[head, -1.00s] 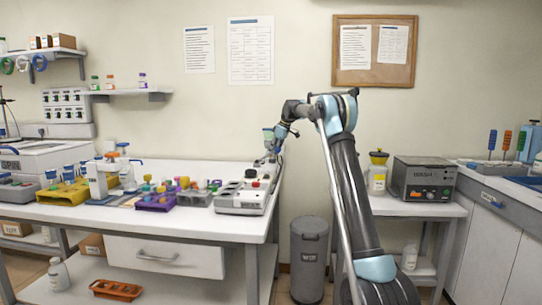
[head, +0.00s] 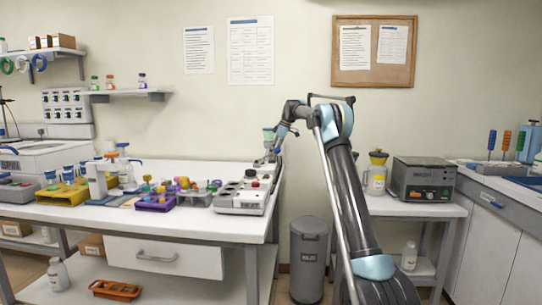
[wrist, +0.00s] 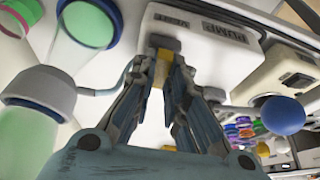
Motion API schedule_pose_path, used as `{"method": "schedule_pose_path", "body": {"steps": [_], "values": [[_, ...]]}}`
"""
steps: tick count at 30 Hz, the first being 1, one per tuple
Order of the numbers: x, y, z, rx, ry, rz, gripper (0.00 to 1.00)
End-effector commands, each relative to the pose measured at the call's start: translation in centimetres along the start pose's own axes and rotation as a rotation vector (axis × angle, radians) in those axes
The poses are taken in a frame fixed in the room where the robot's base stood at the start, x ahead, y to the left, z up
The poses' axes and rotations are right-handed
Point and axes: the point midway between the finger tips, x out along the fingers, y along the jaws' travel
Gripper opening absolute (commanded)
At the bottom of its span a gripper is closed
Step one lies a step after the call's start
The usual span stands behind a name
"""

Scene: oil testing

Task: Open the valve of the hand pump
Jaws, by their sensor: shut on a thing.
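In the wrist view the hand pump (wrist: 205,32) is a white box with a dark label reading PUMP. A small valve (wrist: 163,44) with a grey knob and a brass-coloured stem sits at its near edge. My gripper (wrist: 161,66) has its two fingers on either side of this valve and is shut on it. The fingers partly hide the stem. A lever with a blue ball (wrist: 283,115) stands to the right. In the head view my gripper (head: 268,158) is at the back right end of the table, and the valve is too small to make out.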

Motion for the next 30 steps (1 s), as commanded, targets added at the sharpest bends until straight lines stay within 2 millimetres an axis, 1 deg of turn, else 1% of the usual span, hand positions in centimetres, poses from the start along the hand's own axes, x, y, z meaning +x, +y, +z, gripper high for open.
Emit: {"method": "schedule_pose_path", "body": {"steps": [1,2,3,5,6,15,19,23,30], "values": [[-0.1,0.3,0.5,0.003,-0.004,0.006,0.0],[-0.1,0.3,0.5,0.003,-0.004,0.006,0.0],[-0.1,0.3,0.5,0.004,-0.004,0.007,0.18],[-0.1,0.3,0.5,0.004,-0.004,0.006,0.31],[-0.1,0.3,0.4,0.003,-0.003,0.006,0.33],[-0.1,0.1,0.1,0.001,-0.001,0.003,0.33],[-0.8,0.1,0.1,0.002,-0.001,0.003,0.33],[-2.6,0.2,0.2,0.003,-0.001,0.004,0.33],[-7.0,0.2,0.2,0.002,-0.001,0.003,0.33]]}}
